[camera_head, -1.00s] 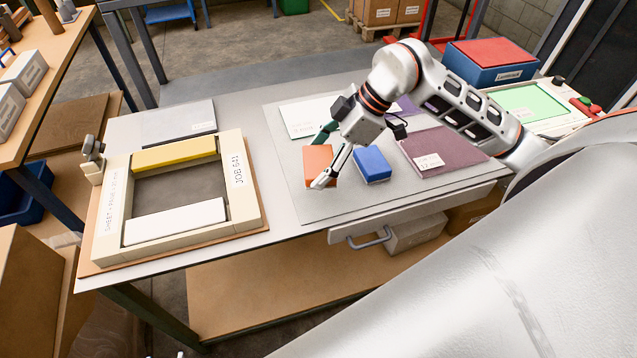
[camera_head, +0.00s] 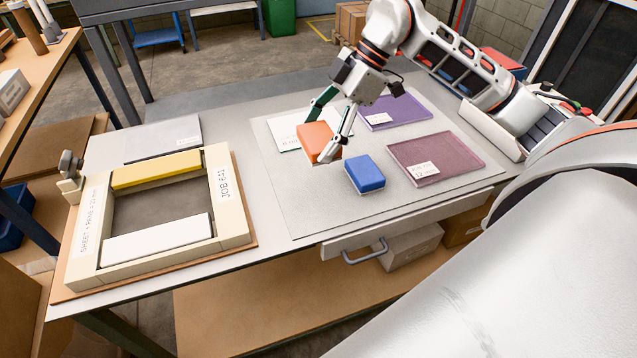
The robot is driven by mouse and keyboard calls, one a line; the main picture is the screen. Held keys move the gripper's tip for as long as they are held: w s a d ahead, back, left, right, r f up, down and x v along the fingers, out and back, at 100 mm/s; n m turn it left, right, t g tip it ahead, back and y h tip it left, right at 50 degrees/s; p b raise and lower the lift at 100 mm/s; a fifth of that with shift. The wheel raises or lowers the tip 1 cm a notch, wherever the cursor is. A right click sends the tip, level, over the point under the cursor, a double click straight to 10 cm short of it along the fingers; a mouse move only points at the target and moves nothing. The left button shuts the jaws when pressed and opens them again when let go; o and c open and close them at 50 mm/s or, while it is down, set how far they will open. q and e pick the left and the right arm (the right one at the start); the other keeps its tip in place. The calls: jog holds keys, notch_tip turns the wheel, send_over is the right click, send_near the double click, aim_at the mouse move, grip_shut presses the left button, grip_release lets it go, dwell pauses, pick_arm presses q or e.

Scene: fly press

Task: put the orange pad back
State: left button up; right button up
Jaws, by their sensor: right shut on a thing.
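The orange pad (camera_head: 316,138) is a small block between the fingers of my right gripper (camera_head: 327,134). My right gripper is shut on it, one finger at each side, and it appears to be held a little above the grey mat (camera_head: 275,185). A blue pad (camera_head: 365,173) lies on the mat just right of and nearer than it. A cream frame (camera_head: 233,195) marked JOB 641 lies at the left, with a yellow bar (camera_head: 157,169) and a white bar (camera_head: 157,239) inside and a dark area between them. My left gripper is not in view.
A white sheet (camera_head: 288,133), a purple sheet (camera_head: 395,111) and a mauve sheet (camera_head: 437,158) lie on the mat. A grey labelled plate (camera_head: 163,137) lies behind the frame. A drawer handle (camera_head: 367,252) juts from the front edge. The bench between frame and mat is clear.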

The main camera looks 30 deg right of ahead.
send_over(311, 194)
jog(key=d, duration=0.2)
notch_tip(311, 194, down, 9)
jog(key=shift+s, duration=0.15)
notch_tip(311, 194, down, 4)
jog(key=shift+r, duration=0.15)
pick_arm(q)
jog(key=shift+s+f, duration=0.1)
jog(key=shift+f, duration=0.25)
pick_arm(e)
jog(key=shift+f, duration=0.3)
jog(key=shift+f, duration=0.1)
jog(key=o, duration=1.1)
jog(key=shift+c, duration=0.2)
